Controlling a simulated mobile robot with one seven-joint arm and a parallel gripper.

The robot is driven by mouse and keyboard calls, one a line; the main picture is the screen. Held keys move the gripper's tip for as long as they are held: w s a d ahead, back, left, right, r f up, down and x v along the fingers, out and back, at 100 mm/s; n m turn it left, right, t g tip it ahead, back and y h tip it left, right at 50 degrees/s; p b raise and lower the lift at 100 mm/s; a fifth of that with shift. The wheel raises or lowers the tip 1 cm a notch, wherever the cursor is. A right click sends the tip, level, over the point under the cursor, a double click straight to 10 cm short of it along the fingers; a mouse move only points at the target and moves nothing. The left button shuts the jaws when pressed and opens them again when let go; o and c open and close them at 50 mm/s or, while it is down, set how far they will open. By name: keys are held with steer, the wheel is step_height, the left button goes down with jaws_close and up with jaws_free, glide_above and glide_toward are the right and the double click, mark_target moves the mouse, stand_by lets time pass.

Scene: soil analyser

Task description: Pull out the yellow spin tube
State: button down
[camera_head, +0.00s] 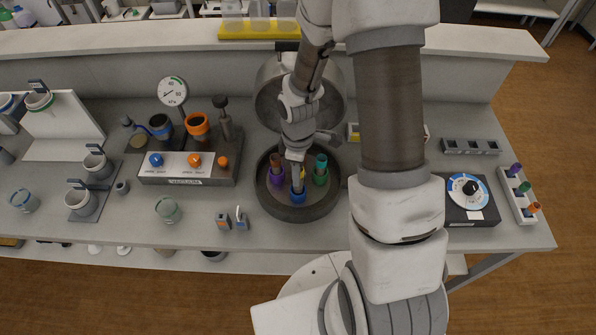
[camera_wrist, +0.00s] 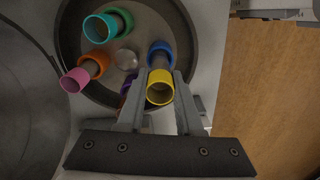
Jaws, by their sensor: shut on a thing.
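The yellow spin tube (camera_wrist: 160,88) has a yellow rim and a brown body, with its lower end at a blue collar (camera_wrist: 160,50) in the round spinner bowl (camera_wrist: 72,45). My gripper (camera_wrist: 161,105) is shut on it near the yellow rim, one finger on each side. In the head view my gripper (camera_head: 298,182) reaches down over the blue collar (camera_head: 298,199) at the front of the bowl (camera_head: 314,213). The tube itself is mostly hidden there. I cannot tell how deep it sits in the collar.
Other tubes stand in the bowl: one at a green collar (camera_head: 320,179), one at a purple collar (camera_head: 276,181), and a pink-rimmed one (camera_wrist: 75,80). The bowl's lid (camera_head: 270,95) is raised behind. A vacuum unit (camera_head: 175,168) is left; a dial box (camera_head: 468,205) and tube rack (camera_head: 515,200) are right.

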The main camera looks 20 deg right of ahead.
steer(key=shift+r+p, duration=1.45)
steer(key=shift+r, duration=0.6)
